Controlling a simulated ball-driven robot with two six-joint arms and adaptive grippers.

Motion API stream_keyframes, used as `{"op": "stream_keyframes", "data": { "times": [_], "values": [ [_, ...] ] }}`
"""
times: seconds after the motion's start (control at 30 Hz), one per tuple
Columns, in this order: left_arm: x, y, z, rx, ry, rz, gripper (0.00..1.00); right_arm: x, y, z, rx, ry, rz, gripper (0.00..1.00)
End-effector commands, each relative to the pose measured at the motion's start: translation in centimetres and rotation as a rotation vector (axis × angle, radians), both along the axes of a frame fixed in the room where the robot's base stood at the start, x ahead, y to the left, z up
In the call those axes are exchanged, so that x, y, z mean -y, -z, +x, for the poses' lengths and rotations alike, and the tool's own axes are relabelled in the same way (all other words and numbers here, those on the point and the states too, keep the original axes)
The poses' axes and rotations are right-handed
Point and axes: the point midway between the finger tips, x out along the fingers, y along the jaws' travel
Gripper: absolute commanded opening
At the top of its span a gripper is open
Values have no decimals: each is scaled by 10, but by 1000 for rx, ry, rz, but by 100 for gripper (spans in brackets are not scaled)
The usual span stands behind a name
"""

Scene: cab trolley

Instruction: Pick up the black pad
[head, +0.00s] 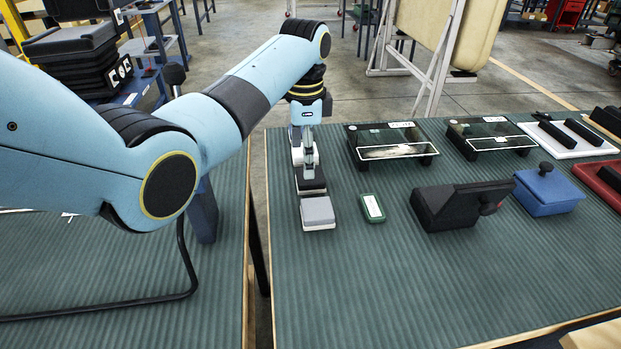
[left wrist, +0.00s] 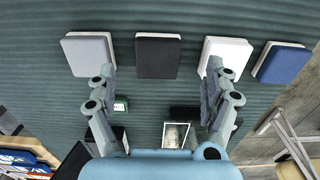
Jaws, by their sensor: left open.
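The black pad (left wrist: 158,56) is a dark square block with a pale base, lying in a row on the green ribbed table. In the left wrist view it sits between a grey pad (left wrist: 88,52) and a white pad (left wrist: 224,52), with a blue pad (left wrist: 282,62) beyond. My left gripper (left wrist: 160,78) is open and empty, its fingers spread to either side of the black pad's column. In the head view the gripper (head: 307,166) points down over the row, partly covering the black pad (head: 312,187); the grey pad (head: 318,210) is nearer. Contact cannot be told.
A small green labelled box (head: 373,208) lies right of the pads. A black angled box (head: 461,205), a blue knobbed block (head: 548,190) and glass-topped black stands (head: 390,147) stand farther right. The table front is clear. A gap separates the left table.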

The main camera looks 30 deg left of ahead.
Motion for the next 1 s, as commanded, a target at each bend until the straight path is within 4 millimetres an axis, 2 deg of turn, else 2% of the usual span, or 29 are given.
{"op": "stream_keyframes", "data": {
  "times": [0.17,0.4,0.7,1.0],
  "values": [
    [1,17,-2,-2,0,0,85,1,1,7,10,-1,-1,40],
    [3,52,-3,-1,0,0,85,0,5,20,31,-1,0,40],
    [3,57,-3,1,0,0,85,-4,6,16,25,1,5,40],
    [3,56,-3,1,0,1,45,-6,6,13,19,2,8,40]
  ]
}}
